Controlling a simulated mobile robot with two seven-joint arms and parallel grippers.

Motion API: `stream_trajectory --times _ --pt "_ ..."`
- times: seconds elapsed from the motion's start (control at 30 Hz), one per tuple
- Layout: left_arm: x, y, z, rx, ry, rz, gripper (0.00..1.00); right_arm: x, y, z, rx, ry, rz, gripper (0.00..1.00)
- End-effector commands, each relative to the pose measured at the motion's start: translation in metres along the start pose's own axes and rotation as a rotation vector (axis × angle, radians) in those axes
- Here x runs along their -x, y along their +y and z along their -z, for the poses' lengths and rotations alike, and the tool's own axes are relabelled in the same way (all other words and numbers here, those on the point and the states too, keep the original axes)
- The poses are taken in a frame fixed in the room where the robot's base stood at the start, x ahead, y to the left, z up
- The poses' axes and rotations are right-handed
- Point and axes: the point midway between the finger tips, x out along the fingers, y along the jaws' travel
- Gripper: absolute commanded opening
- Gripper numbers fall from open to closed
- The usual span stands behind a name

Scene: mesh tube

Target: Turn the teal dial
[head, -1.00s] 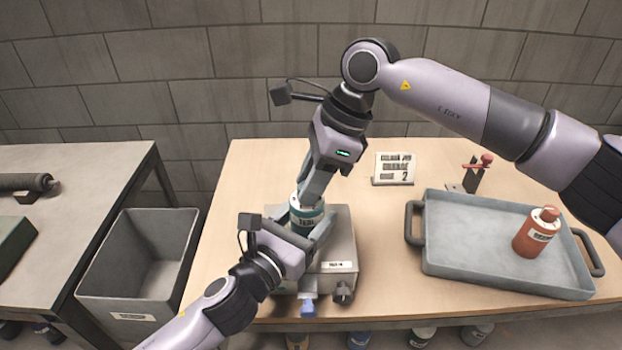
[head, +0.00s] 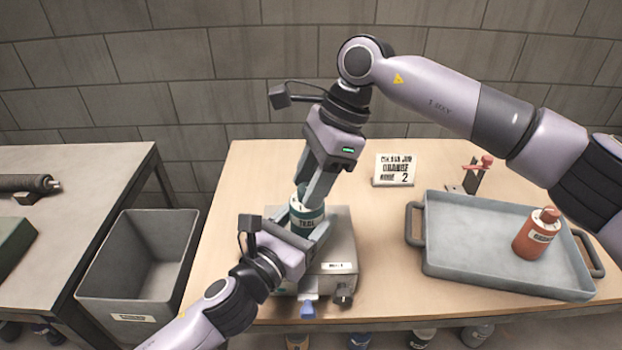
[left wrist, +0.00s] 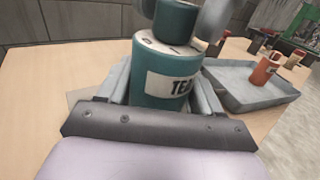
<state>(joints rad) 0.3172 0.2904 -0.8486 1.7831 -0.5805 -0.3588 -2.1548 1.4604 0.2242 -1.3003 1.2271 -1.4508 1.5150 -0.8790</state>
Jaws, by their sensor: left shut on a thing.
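A teal bottle (head: 307,222) with a white label stands upright on a grey box-shaped device on the table. The teal dial, its cap-like top, shows in the left wrist view (left wrist: 174,22). My left gripper (head: 306,240) is shut on the bottle's body, one finger on each side. These fingers also flank it in the left wrist view (left wrist: 160,92). My right gripper (head: 308,196) reaches down from above, with its fingers on either side of the dial. Whether they press on it I cannot tell. The right fingers partly hide the dial in the head view.
The grey device (head: 340,250) has a blue lever (head: 307,309) and a dark knob (head: 343,294) in front. A grey tray (head: 480,265) with an orange bottle (head: 537,234) stands right. A sign (head: 394,170) is behind. A grey bin (head: 140,262) stands left.

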Motion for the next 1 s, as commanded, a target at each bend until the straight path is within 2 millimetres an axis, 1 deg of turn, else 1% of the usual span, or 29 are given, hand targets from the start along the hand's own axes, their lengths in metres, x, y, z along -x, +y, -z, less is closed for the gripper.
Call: stream_trajectory --times 0.3,0.37,0.43,0.57,0.8,0.9,1.0 --pt "0.0 0.001 0.002 -0.001 0.003 -0.002 0.3 0.001 0.0 0.0 -0.001 0.0 0.001 0.57" --pt "0.0 0.001 0.002 -0.001 0.003 -0.002 0.3 0.003 0.0 0.0 -0.001 0.0 0.002 0.57" --pt "0.0 0.001 0.001 -0.001 0.003 -0.002 0.3 0.01 -0.001 0.0 -0.001 0.0 0.004 0.57" --pt "0.0 0.001 0.002 -0.001 0.003 -0.002 0.3 0.032 -0.001 0.0 0.0 0.0 0.005 0.57" --pt "0.0 0.001 0.002 -0.001 0.003 -0.002 0.3 0.084 -0.001 0.0 -0.002 0.0 0.005 0.57" --pt "0.0 0.001 0.002 -0.001 0.003 -0.002 0.3 0.101 0.0 0.0 0.0 0.0 0.004 0.57" --pt "0.0 0.001 0.002 -0.001 0.003 -0.002 0.3 0.112 0.0 0.0 -0.001 0.001 0.003 0.57"
